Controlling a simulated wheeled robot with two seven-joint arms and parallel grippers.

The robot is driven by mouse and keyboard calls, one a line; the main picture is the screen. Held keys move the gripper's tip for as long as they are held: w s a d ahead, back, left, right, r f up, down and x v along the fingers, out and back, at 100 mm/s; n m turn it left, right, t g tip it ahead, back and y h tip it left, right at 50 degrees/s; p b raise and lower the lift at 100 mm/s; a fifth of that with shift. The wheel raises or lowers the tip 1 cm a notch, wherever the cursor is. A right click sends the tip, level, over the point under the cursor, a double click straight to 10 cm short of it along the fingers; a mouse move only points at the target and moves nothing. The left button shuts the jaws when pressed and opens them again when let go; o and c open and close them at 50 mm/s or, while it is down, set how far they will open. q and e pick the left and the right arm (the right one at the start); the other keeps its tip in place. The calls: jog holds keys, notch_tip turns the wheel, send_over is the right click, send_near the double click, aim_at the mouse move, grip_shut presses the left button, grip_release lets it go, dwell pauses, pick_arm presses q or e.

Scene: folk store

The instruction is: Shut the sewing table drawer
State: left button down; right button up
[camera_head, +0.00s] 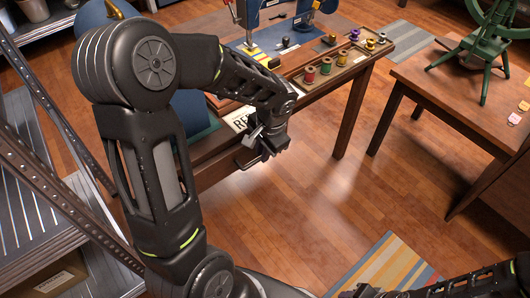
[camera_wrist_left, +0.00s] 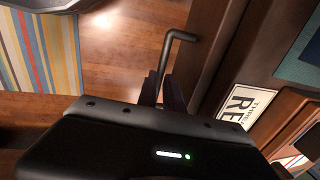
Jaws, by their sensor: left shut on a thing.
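The wooden sewing table (camera_head: 352,82) stands at the upper middle of the head view. Its drawer front shows as a brown panel in the left wrist view (camera_wrist_left: 212,55), with a dark bent bar handle (camera_wrist_left: 166,52). My left gripper (camera_head: 266,146) is at the table's front edge, shut on the drawer handle; its fingers also show around the bar in the wrist view (camera_wrist_left: 161,92). My left arm and hand hide much of the drawer in the head view, and I cannot tell how far it stands out. Part of my right arm shows at the bottom right; its fingertips are not clear.
Thread spools (camera_head: 326,66) stand along the tabletop, behind a printed sign (camera_head: 238,118). A second wooden table (camera_head: 440,92) with a green spinning wheel (camera_head: 482,50) is at the right. A striped rug (camera_head: 388,265) lies on open wooden floor. Metal shelving (camera_head: 40,195) is at the left.

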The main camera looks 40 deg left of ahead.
pick_arm(q)
jog(key=a, duration=0.1)
jog(key=w+a, duration=0.1)
jog(key=a, duration=0.1)
jog(key=c, duration=1.5)
grip_release()
jog(key=shift+d, duration=0.1)
jog(key=shift+s, duration=0.1)
